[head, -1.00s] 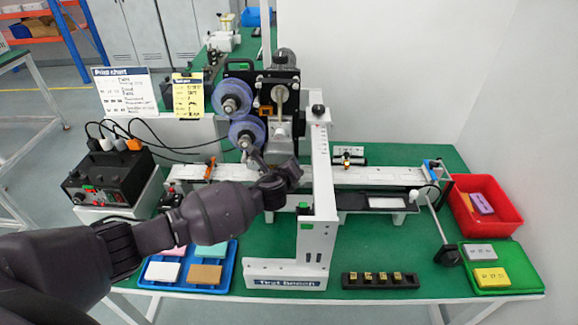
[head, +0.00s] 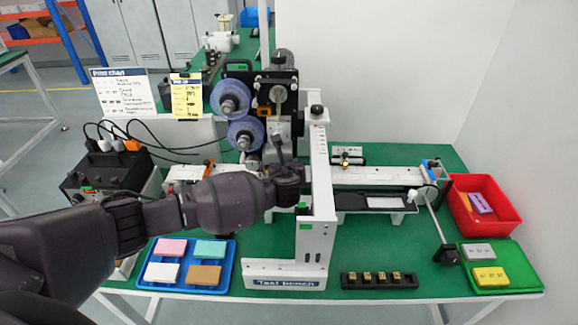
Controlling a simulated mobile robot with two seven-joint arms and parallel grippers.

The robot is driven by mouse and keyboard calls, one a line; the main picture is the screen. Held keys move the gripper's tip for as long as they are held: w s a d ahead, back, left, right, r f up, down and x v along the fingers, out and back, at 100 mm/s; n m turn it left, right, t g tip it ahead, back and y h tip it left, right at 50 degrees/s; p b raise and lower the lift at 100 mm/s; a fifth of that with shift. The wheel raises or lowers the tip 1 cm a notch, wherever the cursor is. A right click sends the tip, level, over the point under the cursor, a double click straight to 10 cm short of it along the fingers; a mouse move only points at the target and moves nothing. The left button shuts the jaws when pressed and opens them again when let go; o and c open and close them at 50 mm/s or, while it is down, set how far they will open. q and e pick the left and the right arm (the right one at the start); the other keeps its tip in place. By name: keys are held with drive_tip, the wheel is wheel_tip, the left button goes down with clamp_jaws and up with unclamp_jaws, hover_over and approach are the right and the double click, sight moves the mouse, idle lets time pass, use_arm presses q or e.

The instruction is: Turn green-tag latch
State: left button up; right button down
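A green tag (head: 303,207) shows on the front of the white upright of the bench machine, with a dark part around it. Another green patch (head: 306,227) shows just below it on the upright. I cannot tell for certain which part is the latch. My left gripper (head: 278,148) reaches in from the left, in front of the coder's printing unit (head: 277,95) and just left of the white upright (head: 320,160). Its dark fingers point up, close to the unit's lower part; contact cannot be told. My forearm and wrist hide part of the conveyor. My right gripper is out of view.
Two purple rolls (head: 231,98) stand left of the printing unit. A blue tray (head: 228,285) with coloured blocks lies front left. A black strip (head: 350,281) holds several small yellow pieces. A red bin (head: 505,222) and green tray (head: 520,262) stand right.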

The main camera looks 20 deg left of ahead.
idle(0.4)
use_arm(q)
drive_tip(key=o, duration=0.9)
drive_tip(key=shift+r, duration=0.15)
wheel_tip(320, 180, up, 20)
drive_tip(key=shift+f+b, duration=0.15)
drive_tip(key=shift+b, duration=0.25)
drive_tip(key=shift+f, duration=0.1)
